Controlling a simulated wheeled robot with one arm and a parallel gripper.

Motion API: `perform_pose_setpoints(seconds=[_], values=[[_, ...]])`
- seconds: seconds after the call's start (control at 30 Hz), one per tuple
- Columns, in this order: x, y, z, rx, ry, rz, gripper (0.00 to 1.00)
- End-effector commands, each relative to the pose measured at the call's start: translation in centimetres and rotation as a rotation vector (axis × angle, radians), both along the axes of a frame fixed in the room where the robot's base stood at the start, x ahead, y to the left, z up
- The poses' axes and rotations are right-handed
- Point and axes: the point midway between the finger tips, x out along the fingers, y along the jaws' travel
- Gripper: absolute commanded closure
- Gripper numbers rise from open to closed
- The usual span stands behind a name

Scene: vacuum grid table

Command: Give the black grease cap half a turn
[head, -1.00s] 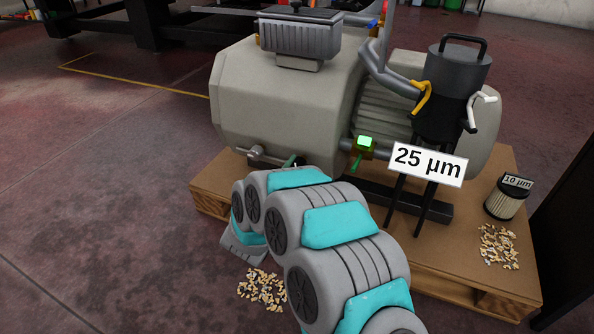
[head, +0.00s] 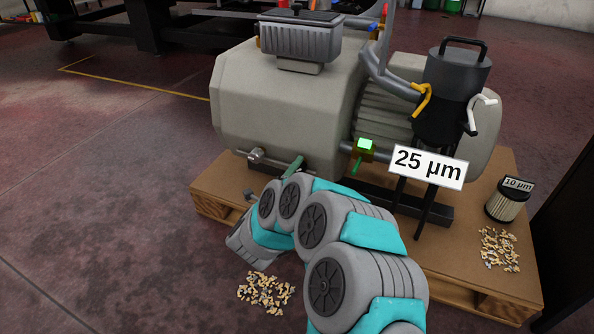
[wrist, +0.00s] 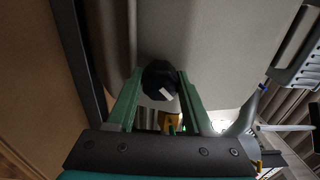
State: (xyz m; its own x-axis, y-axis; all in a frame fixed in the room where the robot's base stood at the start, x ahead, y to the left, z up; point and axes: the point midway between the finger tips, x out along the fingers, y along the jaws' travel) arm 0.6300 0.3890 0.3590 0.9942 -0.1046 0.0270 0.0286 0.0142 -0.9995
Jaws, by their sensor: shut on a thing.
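The black grease cap (wrist: 158,78) shows in the wrist view as a dark faceted knob with a pale mark on its lower side. It sits against the grey pump body (wrist: 220,60). My gripper (wrist: 160,76) has its two green fingers on either side of the cap, shut on it. In the head view a green finger of my gripper (head: 293,166) shows low at the pump's (head: 280,100) front. The cap is hidden there.
The pump stands on a wooden pallet (head: 215,195). A green-lit fitting (head: 365,145) and a black filter housing (head: 455,85) with a "25 µm" sign (head: 429,166) are to the right. A "10 µm" filter (head: 507,203) and loose pellets (head: 500,248) lie further right.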

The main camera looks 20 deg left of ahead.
Motion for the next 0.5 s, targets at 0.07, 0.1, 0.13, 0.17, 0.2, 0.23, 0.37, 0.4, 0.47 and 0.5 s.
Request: perform_pose_setpoints(seconds=[0.07,0.1,0.13,0.17,0.2,0.23,0.37,0.4,0.47,0.5], values=[[-0.09,-0.01,-0.17,0.074,-0.001,-0.001,1.0],[-0.1,-0.01,-0.17,0.112,-0.004,-0.001,1.0],[-0.11,0.02,-0.15,0.14,-0.006,-0.001,1.0],[-0.1,0.04,-0.13,0.168,-0.009,0.0,1.0],[-0.09,0.0,-0.14,0.207,-0.012,-0.001,1.0],[-0.07,-0.03,-0.15,0.236,-0.014,-0.002,1.0],[-0.05,-0.01,-0.1,0.357,-0.023,-0.002,1.0],[-0.03,0.01,-0.05,0.392,-0.028,-0.001,1.0],[-0.04,0.0,-0.07,0.443,-0.031,-0.002,1.0],[-0.03,-0.01,-0.07,0.476,-0.034,-0.002,1.0]])
